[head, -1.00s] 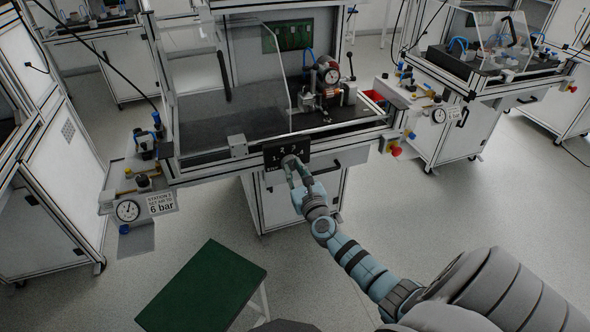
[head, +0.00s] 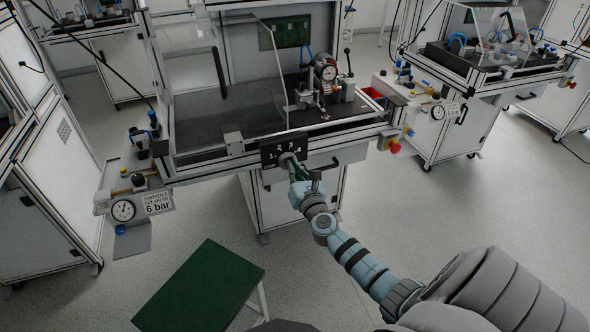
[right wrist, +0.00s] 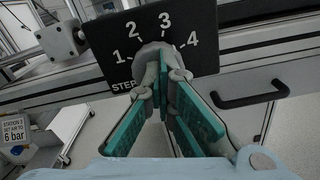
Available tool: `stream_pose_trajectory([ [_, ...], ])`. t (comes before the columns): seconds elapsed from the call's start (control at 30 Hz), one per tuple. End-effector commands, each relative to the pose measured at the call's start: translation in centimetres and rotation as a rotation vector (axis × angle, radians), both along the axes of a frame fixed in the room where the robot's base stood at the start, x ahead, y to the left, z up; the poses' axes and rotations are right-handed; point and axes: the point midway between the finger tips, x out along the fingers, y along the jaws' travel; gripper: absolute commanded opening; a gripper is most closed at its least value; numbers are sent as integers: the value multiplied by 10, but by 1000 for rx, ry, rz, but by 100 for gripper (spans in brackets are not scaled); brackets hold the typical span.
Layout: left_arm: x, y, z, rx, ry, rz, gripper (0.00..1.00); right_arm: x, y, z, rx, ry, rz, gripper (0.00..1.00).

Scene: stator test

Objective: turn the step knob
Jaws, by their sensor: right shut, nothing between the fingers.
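The step knob (right wrist: 150,50) is a round grey knob on a black panel (right wrist: 112,42) marked STEP, 1, 2, 3 and 4. In the head view the panel (head: 269,153) sits on the front rail of the middle test station. My right gripper (head: 293,165) is at the knob, its fingertips right in front of it. In the right wrist view the teal-padded fingers (right wrist: 163,78) come together at the knob's lower face, shut with nothing between them. They partly hide the knob, so I cannot tell which number it points to. My left gripper is not in view.
A black handle (right wrist: 250,96) is on the drawer just right of the panel. A red emergency button (head: 395,147) is further right on the station. A pressure gauge (head: 123,210) with a 6 bar sign is at left. A green-topped table (head: 200,288) stands in front.

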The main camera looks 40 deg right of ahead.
Motion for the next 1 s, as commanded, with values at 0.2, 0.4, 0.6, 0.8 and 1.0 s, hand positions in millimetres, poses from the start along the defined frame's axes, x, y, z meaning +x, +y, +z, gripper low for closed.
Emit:
stream_pose_trajectory([
  [0.2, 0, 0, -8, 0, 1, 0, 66, 3, 1, 6, 170, -73, 7, 0],
  [0.4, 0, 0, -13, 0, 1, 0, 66, 3, 1, 6, 308, -122, 11, 0],
  [0.6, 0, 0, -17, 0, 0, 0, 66, 3, 2, 7, 402, -154, 14, 0],
  [0.8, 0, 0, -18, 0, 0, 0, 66, 3, 2, 7, 448, -169, 15, 0],
  [1.0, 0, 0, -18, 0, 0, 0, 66, 3, 2, 8, 459, -173, 15, 0],
])
